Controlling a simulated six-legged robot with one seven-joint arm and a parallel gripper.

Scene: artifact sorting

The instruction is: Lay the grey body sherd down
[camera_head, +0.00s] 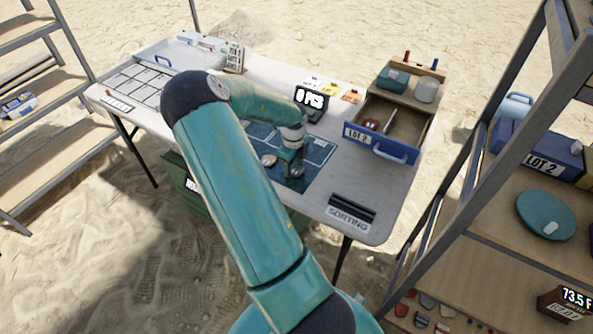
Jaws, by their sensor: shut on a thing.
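My gripper (293,169) is low over the blue mat (318,157) on the white table, seen from behind my teal arm. It is shut on a small dark grey piece, the grey body sherd (297,172), at the mat's near right part. I cannot tell whether the sherd touches the mat. The fingers and part of the sherd are hard to make out at this size. A pale beige-grey piece (268,160) lies on the mat just left of my gripper.
An open wooden drawer (398,155) labelled LOT 2 holds a few pieces at the table's right. A black display (311,101) reading "0 PCS" stands behind the mat. A SORTING sign (348,218) marks the near edge. A gridded tray (133,86) lies left. Shelves flank both sides.

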